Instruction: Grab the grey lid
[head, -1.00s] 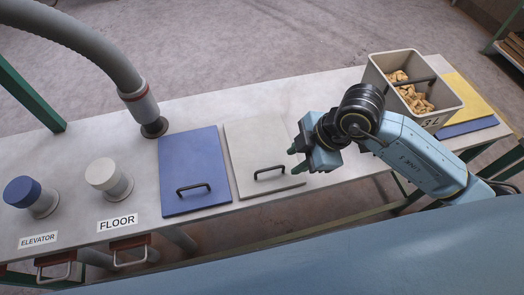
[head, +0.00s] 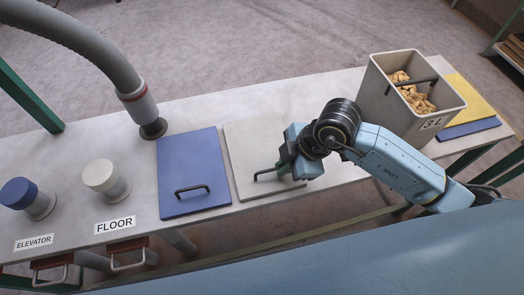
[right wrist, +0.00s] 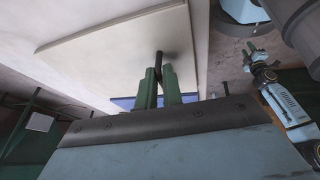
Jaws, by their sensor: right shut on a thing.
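The grey lid (head: 247,146) lies flat on the light table, right beside a blue lid (head: 192,160). It has a black bar handle (head: 264,174) near its front edge. My right gripper (head: 284,169) is at the right part of this handle, shut on it. In the right wrist view the green fingers (right wrist: 159,88) close around the dark handle (right wrist: 160,60), with the pale lid (right wrist: 120,42) behind it. My left gripper does not show in the head view.
A grey bin (head: 386,101) with brown pieces, marked 3L, stands at the right, near yellow (head: 470,98) and blue lids (head: 470,129). A blue-capped post (head: 27,196), a white-capped post (head: 105,177) and a thick hose (head: 98,55) are at the left.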

